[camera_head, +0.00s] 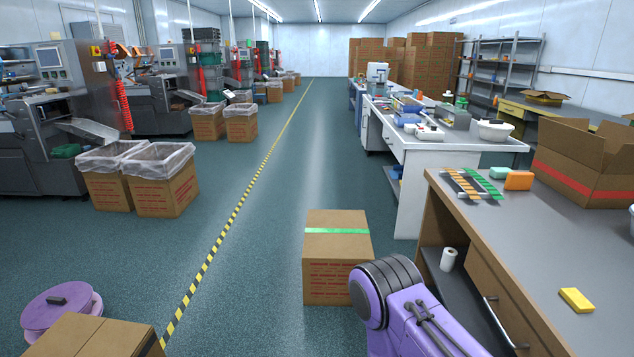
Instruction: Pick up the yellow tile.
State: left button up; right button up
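A small yellow tile (577,299) lies flat on the grey-topped workbench (500,235) at the lower right, apart from the other things on it. A purple link of my arm with a dark grey joint shows at the bottom centre, in front of the bench's left side. Neither of my grippers shows in the head view, so whether they are open or shut is hidden.
An open carton (585,165) stands at the back right. A closed box (337,256) is on the floor left of the bench. Bare benchtop surrounds the tile.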

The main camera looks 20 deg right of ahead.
aim_at(576, 299)
jog(key=i, duration=1.85)
jog(key=z, duration=4.25)
